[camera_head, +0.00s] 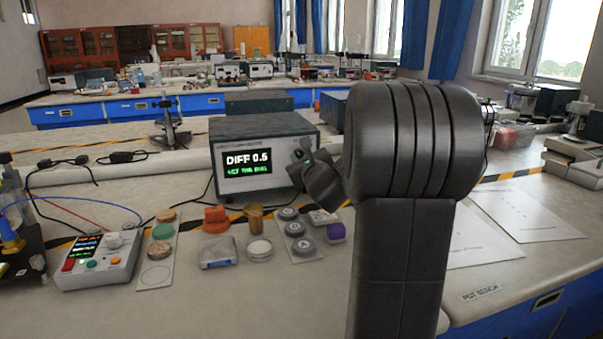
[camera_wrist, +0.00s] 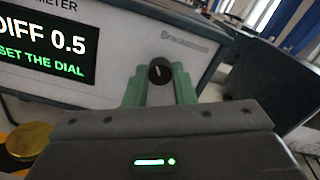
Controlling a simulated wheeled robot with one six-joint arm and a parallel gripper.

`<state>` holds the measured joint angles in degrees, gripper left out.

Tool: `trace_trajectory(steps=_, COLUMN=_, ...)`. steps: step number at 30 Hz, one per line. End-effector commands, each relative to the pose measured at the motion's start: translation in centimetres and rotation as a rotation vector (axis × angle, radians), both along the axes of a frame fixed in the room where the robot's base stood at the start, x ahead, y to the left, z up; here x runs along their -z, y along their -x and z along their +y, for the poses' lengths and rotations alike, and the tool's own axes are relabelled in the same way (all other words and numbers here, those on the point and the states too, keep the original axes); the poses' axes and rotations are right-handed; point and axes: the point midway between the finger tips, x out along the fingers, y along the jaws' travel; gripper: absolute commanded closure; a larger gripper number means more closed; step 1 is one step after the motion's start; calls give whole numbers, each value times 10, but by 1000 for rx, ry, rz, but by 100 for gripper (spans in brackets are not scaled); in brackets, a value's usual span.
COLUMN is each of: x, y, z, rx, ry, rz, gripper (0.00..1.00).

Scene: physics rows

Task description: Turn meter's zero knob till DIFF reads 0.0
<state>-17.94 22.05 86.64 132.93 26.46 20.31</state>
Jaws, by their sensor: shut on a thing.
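The meter (camera_head: 228,135) is a grey box on the bench. Its screen reads DIFF 0.5 with a green line below; in the wrist view the screen (camera_wrist: 45,45) reads "SET THE DIAL". The black zero knob (camera_wrist: 160,71) with a white pointer mark is on the front panel, right of the screen. My gripper (camera_wrist: 160,85) is at the knob, its green fingers on both sides of it and shut on it. In the head view my gripper (camera_head: 303,155) is at the meter's right front, and the knob is hidden there.
Several weights and discs stand in front of the meter, including an orange piece (camera_head: 216,219) and a card with grey discs (camera_head: 303,247). A small control box (camera_head: 98,262) with cables is at left. Papers (camera_head: 510,215) lie flat at right.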

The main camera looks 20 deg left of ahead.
Motion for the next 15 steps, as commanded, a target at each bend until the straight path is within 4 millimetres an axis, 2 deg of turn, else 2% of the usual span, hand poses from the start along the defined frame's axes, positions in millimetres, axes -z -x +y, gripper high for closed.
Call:
trace_trajectory(steps=1, x=6, y=0, z=1, rx=0, ry=32, rz=-31, gripper=100)
trace_trajectory(steps=15, x=4, y=1, z=1, rx=0, ry=390, rz=-299, gripper=100)
